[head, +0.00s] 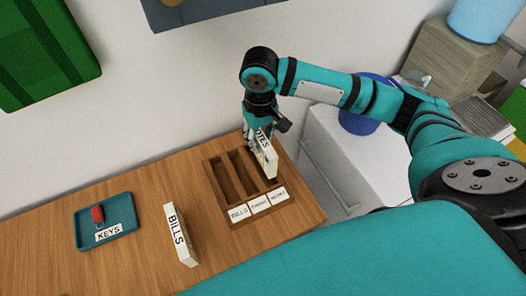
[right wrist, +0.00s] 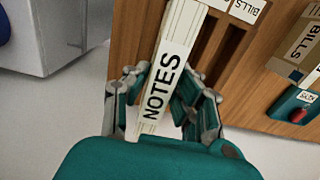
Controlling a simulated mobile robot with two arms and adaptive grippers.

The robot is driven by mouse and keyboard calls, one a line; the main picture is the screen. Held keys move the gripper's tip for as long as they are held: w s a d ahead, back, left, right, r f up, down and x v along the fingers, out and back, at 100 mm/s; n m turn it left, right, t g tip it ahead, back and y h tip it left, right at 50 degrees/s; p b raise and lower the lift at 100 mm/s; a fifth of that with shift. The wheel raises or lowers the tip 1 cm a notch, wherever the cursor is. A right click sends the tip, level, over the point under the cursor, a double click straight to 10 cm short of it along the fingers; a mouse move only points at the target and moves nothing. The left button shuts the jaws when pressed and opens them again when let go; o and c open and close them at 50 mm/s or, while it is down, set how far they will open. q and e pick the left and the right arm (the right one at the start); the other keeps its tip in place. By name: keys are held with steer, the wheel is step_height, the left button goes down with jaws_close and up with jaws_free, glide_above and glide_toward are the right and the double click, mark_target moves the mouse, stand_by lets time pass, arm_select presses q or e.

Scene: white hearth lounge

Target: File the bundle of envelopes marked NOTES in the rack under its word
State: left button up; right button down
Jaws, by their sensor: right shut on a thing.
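The NOTES bundle (head: 266,158) is cream-white and upright, its word showing also in the right wrist view (right wrist: 166,80). My right gripper (head: 257,136) is shut on the bundle's upper part; in the right wrist view its fingers (right wrist: 160,98) lie on both sides of it. The wooden rack (head: 213,184) has three slots with white labels on its front. The left label reads BILLS (head: 239,213); the middle (head: 260,206) and right (head: 277,195) labels are too small to read surely. The bundle is at the right-hand slot; I cannot tell how deep its lower end sits. My left gripper is out of view.
A BILLS bundle (head: 178,236) stands on the wooden table (head: 150,190) left of the rack. A teal KEYS tray (head: 124,221) holds a red thing (head: 97,214). A white cabinet (head: 335,160) stands right of the table. The wall is close behind.

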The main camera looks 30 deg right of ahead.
mark_target(261, 154)
steer(key=shift+f, duration=0.95)
step_height(261, 154, down, 5)
steer(key=shift+a+r, duration=0.1)
steer(key=shift+r, duration=0.1)
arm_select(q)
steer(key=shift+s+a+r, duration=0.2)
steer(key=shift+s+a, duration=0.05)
arm_select(e)
steer(key=shift+f, duration=0.1)
arm_select(q)
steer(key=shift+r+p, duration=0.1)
steer(key=shift+p, duration=0.25)
arm_select(e)
steer(key=shift+f, duration=0.15)
steer(key=c, duration=1.1)
jaws_free()
arm_select(q)
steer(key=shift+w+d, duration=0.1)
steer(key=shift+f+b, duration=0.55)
steer(key=shift+b, duration=0.05)
arm_select(e)
step_height(261, 154, up, 12)
steer(key=shift+r, duration=0.15)
steer(key=shift+s, duration=0.1)
